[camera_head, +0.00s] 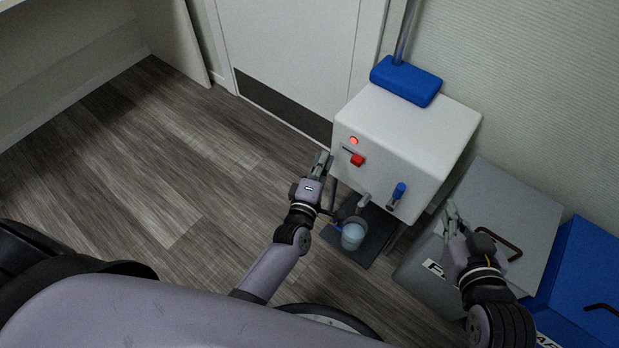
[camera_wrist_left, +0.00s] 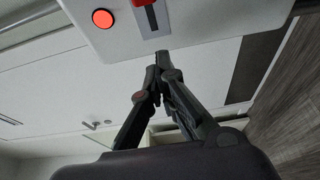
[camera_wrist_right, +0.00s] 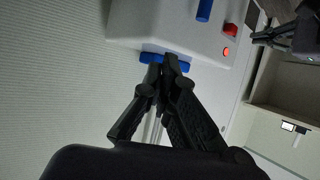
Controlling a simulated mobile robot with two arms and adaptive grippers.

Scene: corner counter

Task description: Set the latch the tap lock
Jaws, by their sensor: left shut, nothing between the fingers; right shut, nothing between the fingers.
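A white dispenser box (camera_head: 410,135) stands at the right of centre. Its front carries a red latch (camera_head: 357,160) in a dark slot below a lit red light (camera_head: 353,140). A blue tap handle (camera_head: 399,191) sits lower right on the same face. My left gripper (camera_head: 324,160) is shut and empty, just left of the front face, apart from the latch. The left wrist view shows the slot (camera_wrist_left: 151,18) and part of the red latch at its top edge. My right gripper (camera_head: 451,212) is shut and empty, right of the box, above a grey bin.
A clear cup (camera_head: 352,236) stands on a dark tray under the spout (camera_head: 364,200). A grey bin (camera_head: 520,200) and a blue bin (camera_head: 590,270) stand at right. The floor at left is clear.

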